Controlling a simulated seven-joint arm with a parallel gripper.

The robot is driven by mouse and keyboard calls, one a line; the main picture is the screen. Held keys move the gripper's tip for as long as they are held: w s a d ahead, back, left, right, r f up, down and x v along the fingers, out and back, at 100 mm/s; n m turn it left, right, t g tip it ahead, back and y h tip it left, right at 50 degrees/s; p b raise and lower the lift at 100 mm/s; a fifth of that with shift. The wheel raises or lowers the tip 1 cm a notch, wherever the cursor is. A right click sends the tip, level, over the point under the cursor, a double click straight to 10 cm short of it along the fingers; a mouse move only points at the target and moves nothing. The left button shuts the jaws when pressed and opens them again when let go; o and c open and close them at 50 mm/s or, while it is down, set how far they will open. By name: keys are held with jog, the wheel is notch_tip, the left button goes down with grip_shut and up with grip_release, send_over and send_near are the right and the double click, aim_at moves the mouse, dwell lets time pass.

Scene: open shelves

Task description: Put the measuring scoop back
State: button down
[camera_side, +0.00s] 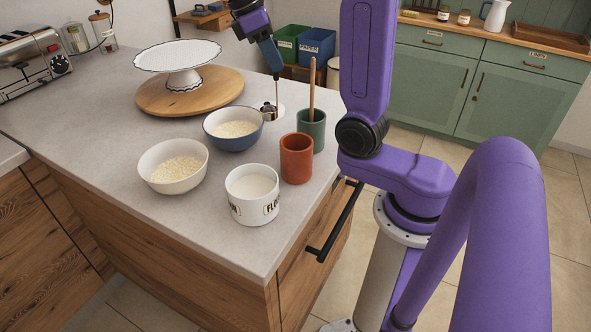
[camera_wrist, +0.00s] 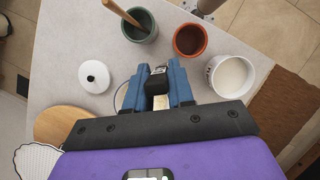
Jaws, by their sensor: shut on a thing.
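My gripper (camera_side: 276,72) is shut on the measuring scoop (camera_side: 268,113), which hangs below it on a long thin handle, its small metal cup low by the worktop. I cannot tell whether the cup touches anything. In the wrist view my gripper (camera_wrist: 157,82) closes on the dark handle, and most of the scoop is hidden. The white flour canister (camera_side: 252,206) stands open at the front, filled with white powder; it also shows in the wrist view (camera_wrist: 215,80). A white round lid with a knob (camera_wrist: 94,76) lies on the worktop, partly behind the scoop in the side view.
A blue bowl (camera_side: 233,142) and a white bowl (camera_side: 172,183) hold pale grains. A terracotta cup (camera_side: 296,160) and a green cup (camera_side: 318,142) with a wooden stick stand near the right edge. A cake stand (camera_side: 180,80) rests on a round board (camera_side: 155,104).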

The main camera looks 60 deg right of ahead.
jog(key=s+a+f+m+y, duration=0.2)
jog(key=s+a+m+y, duration=0.1)
jog(key=s+m, duration=0.5)
notch_tip(320, 180, down, 10)
jog(key=n, duration=0.1)
jog(key=shift+s+d+r+g, duration=0.15)
jog(key=shift+s+g, duration=0.15)
jog(key=shift+g, duration=0.1)
jog(key=c, duration=1)
grip_release()
